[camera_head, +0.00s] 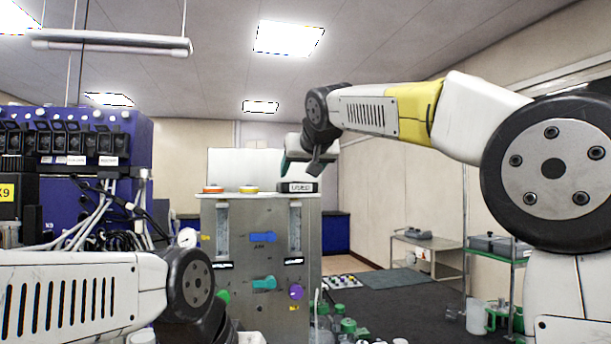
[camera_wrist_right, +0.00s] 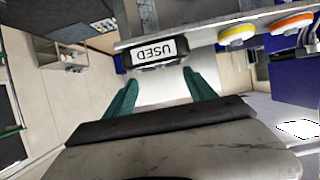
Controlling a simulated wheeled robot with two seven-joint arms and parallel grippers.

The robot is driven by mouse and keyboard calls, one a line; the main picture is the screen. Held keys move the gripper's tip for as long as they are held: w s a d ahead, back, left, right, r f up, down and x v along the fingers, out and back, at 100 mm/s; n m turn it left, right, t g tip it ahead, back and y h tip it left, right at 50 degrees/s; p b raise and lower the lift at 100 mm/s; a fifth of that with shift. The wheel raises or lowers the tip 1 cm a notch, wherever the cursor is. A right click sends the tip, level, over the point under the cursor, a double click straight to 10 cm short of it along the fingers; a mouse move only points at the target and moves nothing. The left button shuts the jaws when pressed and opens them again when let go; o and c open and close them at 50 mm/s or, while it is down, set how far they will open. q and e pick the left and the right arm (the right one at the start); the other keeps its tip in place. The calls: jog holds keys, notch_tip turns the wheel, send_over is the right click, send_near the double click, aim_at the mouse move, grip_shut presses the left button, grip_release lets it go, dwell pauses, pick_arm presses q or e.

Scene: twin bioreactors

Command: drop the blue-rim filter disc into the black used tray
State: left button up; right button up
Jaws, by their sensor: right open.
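The black used tray (camera_head: 298,187) sits on top of the grey panel cabinet, at its right end. Its white USED label also shows on the tray in the wrist view (camera_wrist_right: 150,64). My right gripper (camera_head: 292,167) is just above the tray in the head view. In the wrist view its two teal fingers (camera_wrist_right: 160,82) are spread apart with nothing between them, and the tray's label shows beyond them. I see no blue-rim filter disc in either view; the tray's inside is hidden. My left arm shows at lower left, but its gripper does not.
An orange-rim disc (camera_head: 213,189) and a yellow-rim disc (camera_head: 249,188) lie on the cabinet top left of the tray. The cabinet (camera_head: 225,300) has coloured knobs on its front. A blue equipment rack (camera_head: 130,140) stands at left. Green-capped bottles (camera_head: 348,326) stand at lower right of the cabinet.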

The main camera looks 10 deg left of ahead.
jog(key=v, duration=0.9)
jog(key=shift+r, duration=0.3)
jog(key=s+d+f+m+g+h, duration=0.1)
jog(key=s+d+f+g, duration=0.15)
jog(key=d+f, duration=0.65)
jog(key=s+d+f+m+g, duration=0.1)
jog(key=s+d+f, duration=0.3)
jog(key=f, duration=0.5)
jog(key=s+d+f+m+g+h, duration=0.1)
jog(key=s+d+f, duration=0.4)
jog(key=s+f, duration=0.4)
jog(key=s+d+f+m+g, duration=0.1)
jog(key=s+d+f, duration=0.3)
jog(key=s+f, duration=0.3)
notch_tip(320, 180, down, 4)
jog(key=shift+d+f+g+h, duration=0.15)
jog(key=shift+d+g+h, duration=0.15)
jog(key=shift+g+h, duration=0.1)
